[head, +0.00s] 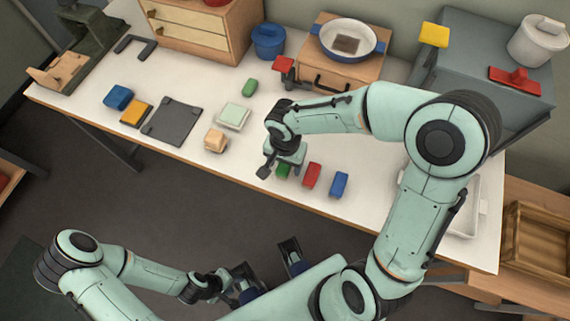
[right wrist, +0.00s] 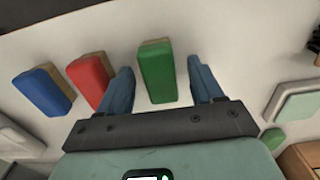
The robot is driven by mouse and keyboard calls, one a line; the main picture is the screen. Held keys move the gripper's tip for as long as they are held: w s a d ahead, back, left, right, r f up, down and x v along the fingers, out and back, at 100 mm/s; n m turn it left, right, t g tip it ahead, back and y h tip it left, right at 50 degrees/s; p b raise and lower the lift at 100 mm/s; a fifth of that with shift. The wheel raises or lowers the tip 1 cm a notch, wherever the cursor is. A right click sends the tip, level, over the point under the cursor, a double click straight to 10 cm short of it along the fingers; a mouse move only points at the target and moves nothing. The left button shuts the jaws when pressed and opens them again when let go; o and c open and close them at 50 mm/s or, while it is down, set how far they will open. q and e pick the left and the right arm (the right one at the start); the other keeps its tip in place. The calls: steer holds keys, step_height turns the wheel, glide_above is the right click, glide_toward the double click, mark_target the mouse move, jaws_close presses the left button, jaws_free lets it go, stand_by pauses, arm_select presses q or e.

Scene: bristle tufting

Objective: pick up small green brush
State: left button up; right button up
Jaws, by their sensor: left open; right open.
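The small green brush (right wrist: 157,72), a green block with a tan bristle edge, lies on the white table between the spread blue fingers of my right gripper (right wrist: 160,92). The fingers show gaps on both sides of it, so it is not gripped. In the head view the green brush (head: 282,171) is partly hidden under my right gripper (head: 277,172), which is open and pointing down. My left gripper (head: 247,281) is open and empty, low in the head view, away from the table top.
A red brush (head: 312,175) and a blue brush (head: 339,185) lie beside the green one; the red is close to one finger. A rounded green piece (head: 249,88), a pale green block (head: 233,116) and a tan block (head: 215,140) lie further left on the table (head: 190,165).

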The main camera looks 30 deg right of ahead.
steer(key=shift+f, duration=0.1)
steer(key=shift+c, duration=0.3)
steer(key=c, duration=1)
